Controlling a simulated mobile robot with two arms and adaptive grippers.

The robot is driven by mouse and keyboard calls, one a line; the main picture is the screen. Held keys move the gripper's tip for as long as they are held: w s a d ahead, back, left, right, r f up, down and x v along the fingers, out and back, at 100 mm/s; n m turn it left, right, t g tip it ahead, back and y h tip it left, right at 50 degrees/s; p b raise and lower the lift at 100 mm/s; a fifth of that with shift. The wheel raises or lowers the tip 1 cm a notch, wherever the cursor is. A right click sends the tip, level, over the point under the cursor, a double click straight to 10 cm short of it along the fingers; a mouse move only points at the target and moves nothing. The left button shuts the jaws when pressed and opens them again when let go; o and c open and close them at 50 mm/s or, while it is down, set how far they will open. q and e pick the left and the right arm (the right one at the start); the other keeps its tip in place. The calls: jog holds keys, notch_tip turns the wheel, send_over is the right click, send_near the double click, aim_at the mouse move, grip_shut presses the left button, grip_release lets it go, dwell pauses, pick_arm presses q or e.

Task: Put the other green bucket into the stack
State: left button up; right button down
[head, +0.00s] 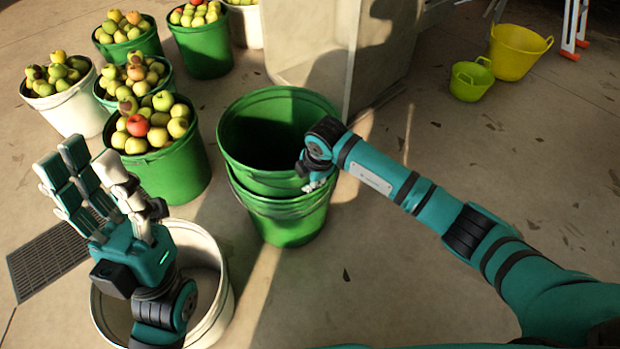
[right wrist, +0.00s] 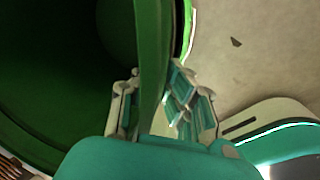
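An empty green bucket (head: 270,130) sits upright on top of another green bucket (head: 290,225), forming a stack on the floor in the middle of the head view. The upper one stands partly inside the lower one. My right gripper (head: 316,180) is at the stack's right side, at the upper bucket's rim. In the right wrist view, its fingers (right wrist: 158,105) lie on both sides of the green bucket wall (right wrist: 152,50), closed around it. My left gripper (head: 78,168) is open and empty, raised above a white bucket at lower left.
Several apple-filled buckets, such as the green one (head: 180,165) and the white one (head: 75,108), stand at the left. The empty white bucket (head: 215,260) is near the stack. A pale panel (head: 308,50) stands behind it. Yellow tubs (head: 515,55) are at the back right.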

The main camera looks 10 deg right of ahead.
jog(key=c, duration=2)
grip_release()
jog(key=shift+w+r, duration=0.1)
jog(key=shift+r, duration=0.05)
jog(key=o, duration=0.6)
jog(key=shift+f, duration=0.2)
jog(key=v, duration=1.2)
jog(key=shift+r, duration=0.15)
